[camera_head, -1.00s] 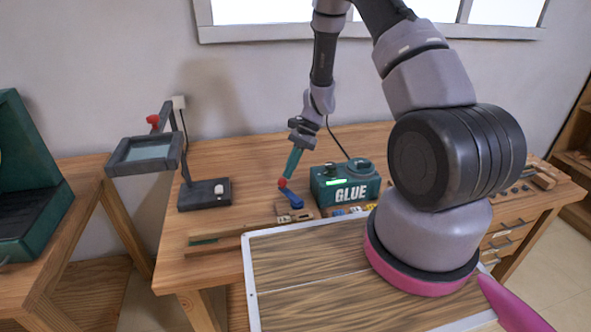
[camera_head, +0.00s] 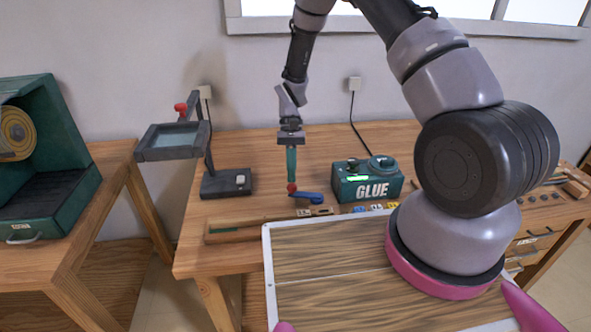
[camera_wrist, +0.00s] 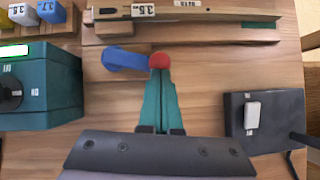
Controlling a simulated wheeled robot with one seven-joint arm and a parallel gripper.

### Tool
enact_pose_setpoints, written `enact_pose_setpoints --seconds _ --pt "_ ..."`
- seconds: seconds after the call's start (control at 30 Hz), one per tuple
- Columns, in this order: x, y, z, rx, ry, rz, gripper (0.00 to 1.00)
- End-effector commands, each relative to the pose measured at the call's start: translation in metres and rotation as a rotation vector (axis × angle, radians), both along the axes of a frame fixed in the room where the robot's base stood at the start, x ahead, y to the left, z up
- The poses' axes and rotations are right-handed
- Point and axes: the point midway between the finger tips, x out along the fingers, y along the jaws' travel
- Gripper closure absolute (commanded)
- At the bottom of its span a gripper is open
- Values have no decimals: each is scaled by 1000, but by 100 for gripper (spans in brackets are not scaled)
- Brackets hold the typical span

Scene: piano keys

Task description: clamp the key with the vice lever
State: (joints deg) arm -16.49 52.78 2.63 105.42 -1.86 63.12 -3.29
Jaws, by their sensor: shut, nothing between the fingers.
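The blue vice lever (camera_head: 308,196) with its red ball knob (camera_head: 291,187) lies low over the table, left of the glue box. In the wrist view the lever (camera_wrist: 124,60) points left from the red knob (camera_wrist: 159,61). My gripper (camera_head: 291,180) is shut, pointing down, with its teal fingertips (camera_wrist: 159,73) at the knob and nothing between them. They look in contact with the knob, but I cannot be sure. Any clamp jaws are hard to make out.
The green glue box (camera_head: 367,182) stands right of the lever. Small coloured tagged blocks (camera_head: 362,210) lie in front of it. The magnifier stand (camera_head: 226,182) stands to the left. A framed wooden board (camera_head: 330,285) is in front. Bare tabletop lies between stand and lever.

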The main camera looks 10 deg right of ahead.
Motion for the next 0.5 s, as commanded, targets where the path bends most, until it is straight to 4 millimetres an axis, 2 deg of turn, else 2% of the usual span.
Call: enact_pose_setpoints --seconds 0.2,0.5 --pt "-9 6 0 0 1 107 100" --pt "-13 8 0 0 1 166 100"
